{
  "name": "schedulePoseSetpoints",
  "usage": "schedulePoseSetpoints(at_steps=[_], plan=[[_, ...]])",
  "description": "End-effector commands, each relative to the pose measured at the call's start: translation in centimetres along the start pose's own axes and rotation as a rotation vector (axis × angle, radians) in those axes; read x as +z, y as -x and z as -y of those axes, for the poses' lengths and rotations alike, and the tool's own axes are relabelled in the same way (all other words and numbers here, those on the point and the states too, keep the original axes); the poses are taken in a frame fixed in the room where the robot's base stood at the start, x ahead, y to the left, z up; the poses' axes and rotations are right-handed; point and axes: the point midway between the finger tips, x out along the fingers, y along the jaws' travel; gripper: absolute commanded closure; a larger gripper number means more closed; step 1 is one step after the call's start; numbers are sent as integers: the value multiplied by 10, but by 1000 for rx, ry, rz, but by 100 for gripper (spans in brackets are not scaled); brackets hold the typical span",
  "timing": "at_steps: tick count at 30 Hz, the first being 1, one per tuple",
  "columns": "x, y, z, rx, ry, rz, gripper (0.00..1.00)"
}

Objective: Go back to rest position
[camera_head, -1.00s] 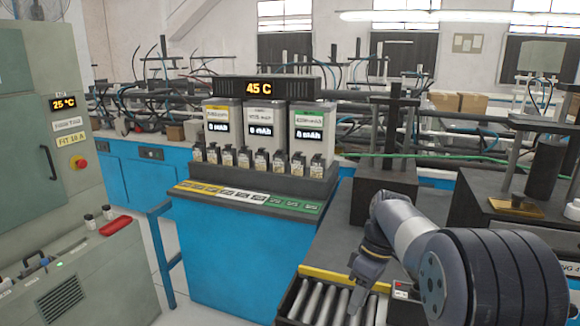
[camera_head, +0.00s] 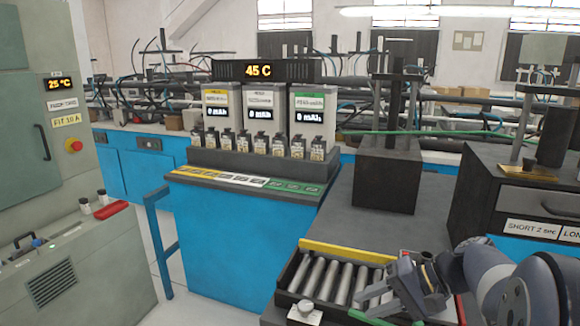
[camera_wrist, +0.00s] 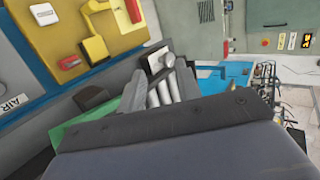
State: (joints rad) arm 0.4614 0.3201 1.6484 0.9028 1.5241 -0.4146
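My gripper (camera_head: 415,288) is at the lower right of the head view, at the right side of a dark tray (camera_head: 292,268) of silver cylinders (camera_head: 332,282). It is folded low, with my arm running off to the right.
A rack of several small batteries (camera_head: 262,143) stands under a 45 C display (camera_head: 258,70) on a blue bench (camera_head: 235,245). A black fixture (camera_head: 387,175) and a drawer unit (camera_head: 520,190) stand to the right. A grey-green cabinet (camera_head: 25,120) is at left. Grey worktop (camera_head: 365,228) lies bare behind the tray.

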Motion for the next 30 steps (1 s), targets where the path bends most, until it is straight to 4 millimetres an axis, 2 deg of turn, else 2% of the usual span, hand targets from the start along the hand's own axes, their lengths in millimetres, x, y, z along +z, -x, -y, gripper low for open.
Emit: schedulePoseSetpoints(at_steps=[1,21,30], plan=[[1,-2,-8,-32,-53,-27,67],[2,20,-48,-513,-687,-294,67],[-6,8,-39,-528,-704,-297,67]])
